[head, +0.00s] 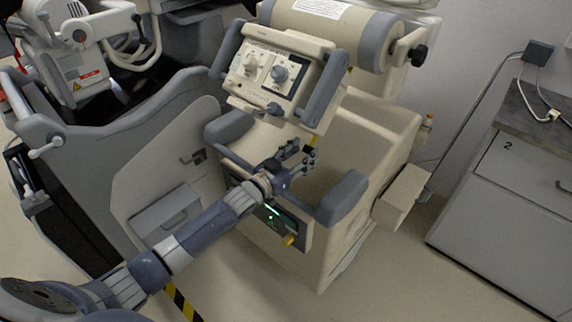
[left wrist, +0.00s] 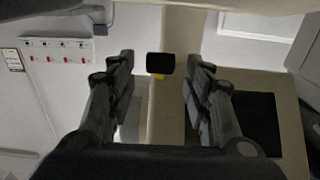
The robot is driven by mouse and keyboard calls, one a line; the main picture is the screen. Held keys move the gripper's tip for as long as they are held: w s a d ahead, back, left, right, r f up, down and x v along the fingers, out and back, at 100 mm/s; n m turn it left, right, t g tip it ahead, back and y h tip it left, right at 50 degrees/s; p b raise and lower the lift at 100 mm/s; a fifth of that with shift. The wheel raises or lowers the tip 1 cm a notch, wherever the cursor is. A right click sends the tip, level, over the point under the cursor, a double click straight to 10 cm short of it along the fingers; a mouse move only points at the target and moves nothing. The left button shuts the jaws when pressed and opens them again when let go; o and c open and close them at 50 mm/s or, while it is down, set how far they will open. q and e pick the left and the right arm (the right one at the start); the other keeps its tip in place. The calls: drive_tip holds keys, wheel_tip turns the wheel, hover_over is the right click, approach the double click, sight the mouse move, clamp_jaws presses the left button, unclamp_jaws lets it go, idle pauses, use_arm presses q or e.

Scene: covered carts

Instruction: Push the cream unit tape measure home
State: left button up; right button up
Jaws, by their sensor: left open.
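The cream unit (head: 350,195) stands in the middle of the head view, with grey armrest-like pads and a tilted control panel. A small black block with a yellow piece, which looks like the tape measure (head: 309,149), shows just beyond my left gripper (head: 302,157). In the left wrist view the black block (left wrist: 160,64) with its yellow tab lies centred between the fingertips of my left gripper (left wrist: 164,70). The fingers are open, with gaps on both sides of the block; I cannot tell how far beyond the tips it is. My right gripper is not in view.
A grey covered cart (head: 150,150) stands at left. A grey cabinet (head: 520,190) stands at right, with a cable on the wall above it. A yellow knob (head: 290,240) sticks out low on the unit's front. Floor is clear at front right.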

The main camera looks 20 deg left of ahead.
use_arm(q)
drive_tip(key=v, duration=1)
drive_tip(key=shift+s, duration=0.2)
drive_tip(key=shift+r, duration=0.1)
